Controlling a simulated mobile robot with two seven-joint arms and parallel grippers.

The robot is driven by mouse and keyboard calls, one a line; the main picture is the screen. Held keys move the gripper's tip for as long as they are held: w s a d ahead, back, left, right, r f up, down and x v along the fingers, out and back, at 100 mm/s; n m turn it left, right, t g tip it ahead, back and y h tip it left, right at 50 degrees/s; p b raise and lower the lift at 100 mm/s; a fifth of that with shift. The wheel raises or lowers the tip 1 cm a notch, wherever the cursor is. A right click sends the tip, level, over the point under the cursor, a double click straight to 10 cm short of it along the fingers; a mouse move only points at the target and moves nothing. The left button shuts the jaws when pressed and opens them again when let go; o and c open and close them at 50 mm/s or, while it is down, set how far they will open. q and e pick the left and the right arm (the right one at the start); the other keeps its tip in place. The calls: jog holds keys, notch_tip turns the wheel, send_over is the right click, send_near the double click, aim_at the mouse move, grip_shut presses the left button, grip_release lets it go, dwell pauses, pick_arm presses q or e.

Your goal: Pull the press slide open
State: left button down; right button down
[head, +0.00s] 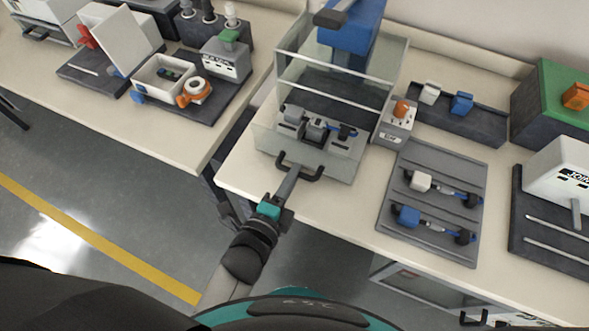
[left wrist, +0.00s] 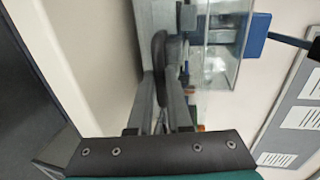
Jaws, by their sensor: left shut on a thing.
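The press stands on the table in the middle of the head view, with a blue head (head: 350,45) behind a clear guard (head: 298,58). Its grey slide (head: 343,167) is at the front and low down. Grey holders and a part with a blue cable (head: 345,131) sit on it. A dark bar handle (head: 316,174) is on the slide's front. My left gripper (head: 291,176) reaches it from the front and is shut on it. In the left wrist view the handle (left wrist: 159,58) lies between the two fingers. My right gripper is not in view.
A small box with an orange button (head: 401,108) stands right of the press. A grey tray (head: 393,221) with cabled parts lies further right. A second table with white fixtures (head: 226,60) is at left, across a gap. Table is bare left of the press.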

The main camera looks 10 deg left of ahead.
pick_arm(q)
jog(key=c, duration=0.8)
grip_release()
jog(key=shift+c, duration=0.2)
jog(key=p+v, duration=0.1)
jog(key=v, duration=1.4)
jog(key=shift+s, duration=0.1)
